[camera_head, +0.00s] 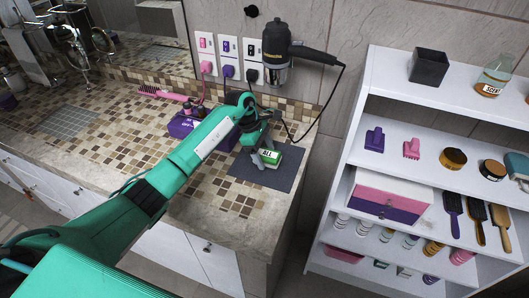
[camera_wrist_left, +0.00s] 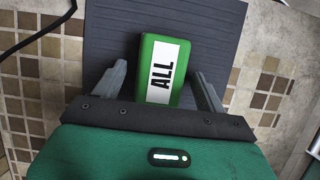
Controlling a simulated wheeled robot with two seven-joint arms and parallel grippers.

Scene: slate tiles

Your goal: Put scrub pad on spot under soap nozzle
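A green block with a white label reading "ALL" (camera_head: 284,157) lies on a dark grey mat (camera_head: 284,181) near the counter's right end; I take it for the scrub pad. In the left wrist view the block (camera_wrist_left: 162,70) lies between the fingers of my left gripper (camera_wrist_left: 160,84), with a gap on each side. The gripper (camera_head: 267,154) is open over the mat. I cannot clearly make out a soap nozzle; chrome fixtures (camera_head: 85,42) stand at the back left. A greyish tiled patch (camera_head: 66,123) lies on the counter near them. My right gripper is not in view.
A purple box (camera_head: 184,125) stands behind my left arm, with a pink brush (camera_head: 160,93) behind it. A hair dryer (camera_head: 277,50) hangs on the wall; its cord hangs near the mat. A white shelf (camera_head: 395,95) stands right. The counter's middle is mostly clear.

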